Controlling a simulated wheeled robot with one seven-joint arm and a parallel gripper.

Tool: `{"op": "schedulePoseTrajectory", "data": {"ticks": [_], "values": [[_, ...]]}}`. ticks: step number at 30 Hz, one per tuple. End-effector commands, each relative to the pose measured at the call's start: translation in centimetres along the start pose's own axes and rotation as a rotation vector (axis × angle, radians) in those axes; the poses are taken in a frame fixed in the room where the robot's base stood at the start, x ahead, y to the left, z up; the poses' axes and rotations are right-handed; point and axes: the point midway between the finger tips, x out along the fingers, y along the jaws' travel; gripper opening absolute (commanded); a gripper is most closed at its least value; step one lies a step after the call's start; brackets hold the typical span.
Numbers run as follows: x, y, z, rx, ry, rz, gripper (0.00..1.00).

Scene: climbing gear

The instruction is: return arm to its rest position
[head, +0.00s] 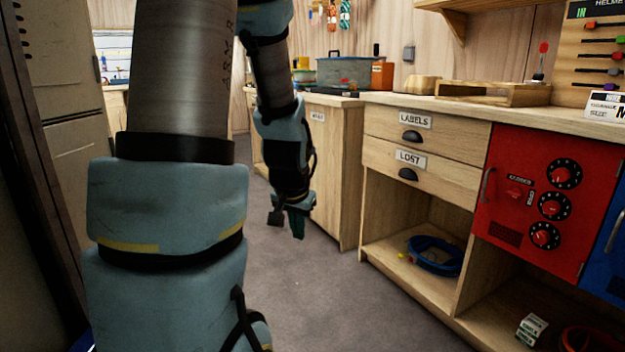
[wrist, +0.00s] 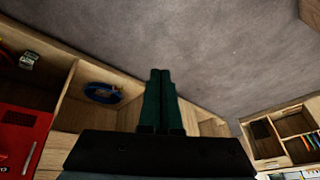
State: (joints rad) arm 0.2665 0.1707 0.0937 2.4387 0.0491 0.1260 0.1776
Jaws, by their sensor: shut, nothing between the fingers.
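My gripper (head: 287,220) hangs in the air over the grey floor in the head view, in front of the wooden cabinets, with its fingers pointing down. In the wrist view its two green fingers (wrist: 160,75) lie side by side, shut, with nothing between them. My arm fills the left and middle of the head view and hides part of the room behind it.
A wooden counter (head: 470,103) with drawers marked LABELS and LOST (head: 425,160) runs along the right. A red locker (head: 530,200) with dials is beside them. A blue coil (head: 436,255) lies on the open shelf. Floor (head: 330,300) between is clear.

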Motion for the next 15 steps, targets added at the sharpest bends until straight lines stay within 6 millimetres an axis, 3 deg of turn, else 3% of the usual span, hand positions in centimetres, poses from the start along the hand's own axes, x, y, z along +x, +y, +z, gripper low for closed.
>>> {"op": "schedulePoseTrajectory", "data": {"ticks": [3, 8, 9, 15], "values": [[-2.2, -0.1, 5.0, -0.154, -0.126, 0.021, 0.0], [-5.2, 0.6, 10.6, -0.322, -0.278, 0.035, 0.0], [-6.5, 0.5, 9.6, -0.31, -0.271, 0.035, 0.0], [-10.2, 0.0, 7.8, -0.304, -0.269, 0.035, 0.0]]}}
